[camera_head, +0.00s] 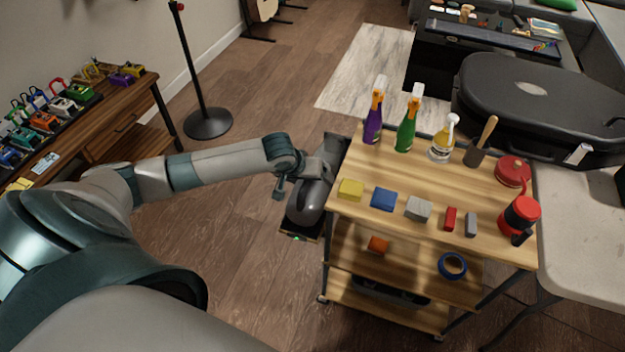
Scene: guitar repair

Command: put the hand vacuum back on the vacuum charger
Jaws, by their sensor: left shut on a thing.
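The hand vacuum (307,200), a grey and dark rounded body, is at the left side of the wooden cart. My left gripper (299,180) is shut on it near its upper part; the fingers are partly hidden by the wrist. The vacuum charger (299,234), a dark base with a small green light, shows under the vacuum's lower end beside the cart. The vacuum covers most of it, and I cannot tell whether the two touch. My right gripper is not in view.
The cart top (400,174) holds spray bottles, a brush in a cup, small coloured blocks and a red and black item (520,215). Its lower shelf holds a blue tape roll (452,265). A black case (540,100) lies behind it.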

